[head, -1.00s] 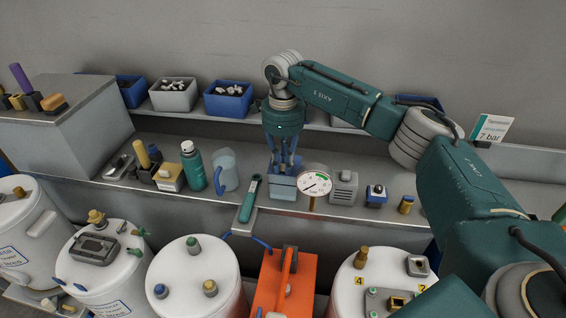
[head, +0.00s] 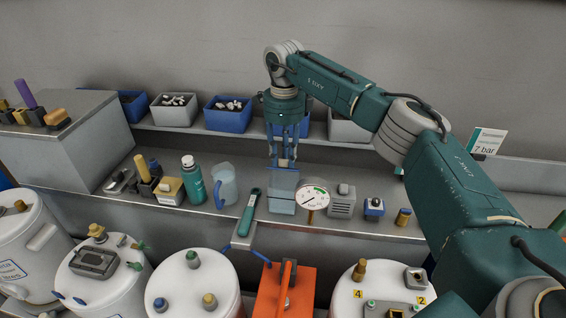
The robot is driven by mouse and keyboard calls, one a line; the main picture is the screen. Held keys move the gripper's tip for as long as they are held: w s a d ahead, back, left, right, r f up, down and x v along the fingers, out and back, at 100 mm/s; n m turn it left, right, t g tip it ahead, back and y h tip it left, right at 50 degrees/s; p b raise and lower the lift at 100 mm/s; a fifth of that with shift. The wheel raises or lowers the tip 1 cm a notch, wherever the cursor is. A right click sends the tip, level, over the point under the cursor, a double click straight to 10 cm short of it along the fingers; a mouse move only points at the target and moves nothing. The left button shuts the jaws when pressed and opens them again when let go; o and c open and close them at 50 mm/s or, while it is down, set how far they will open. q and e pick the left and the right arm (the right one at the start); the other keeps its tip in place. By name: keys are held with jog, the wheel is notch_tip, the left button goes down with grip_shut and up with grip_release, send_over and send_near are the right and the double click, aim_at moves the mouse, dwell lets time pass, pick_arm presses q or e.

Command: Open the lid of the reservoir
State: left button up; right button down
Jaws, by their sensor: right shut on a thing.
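The reservoir (head: 282,206) is a small light-blue box on the bench, beside the round gauge. Its lid (head: 284,180) stands raised at the back of the box as a tilted blue-grey panel. My right gripper (head: 283,161) points down above the box. Its fingers are shut on the lid at its upper edge. The exact grip is small and partly hidden by the fingers. The inside of the reservoir cannot be made out. My left gripper is not in view.
A gauge (head: 313,197) stands close right of the reservoir, and a green-handled tool (head: 248,213) lies to its left. A jug (head: 224,187) and bottle (head: 194,180) stand further left. Bins (head: 228,114) line the back shelf. White tanks (head: 193,284) and an orange unit (head: 284,292) stand in front.

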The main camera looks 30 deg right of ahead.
jog(key=shift+w+d+r+p, duration=0.2)
jog(key=shift+w+d+p, duration=0.05)
jog(key=shift+w+d, duration=0.25)
jog(key=shift+w+d+r+p, duration=0.2)
jog(key=shift+w+d, duration=0.2)
jog(key=shift+w, duration=0.2)
jog(key=shift+w+d+f+p, duration=0.2)
jog(key=shift+w+d+p, duration=0.05)
jog(key=shift+w+d, duration=0.3)
jog(key=shift+w+d+f+p, duration=0.15)
jog(key=shift+w+d+p, duration=0.1)
jog(key=shift+w+d, duration=0.25)
jog(key=shift+f, duration=0.1)
jog(key=c, duration=1.7)
grip_release()
jog(key=shift+w, duration=0.15)
jog(key=shift+o, duration=0.2)
jog(key=shift+w+a, duration=0.1)
jog(key=shift+w, duration=0.1)
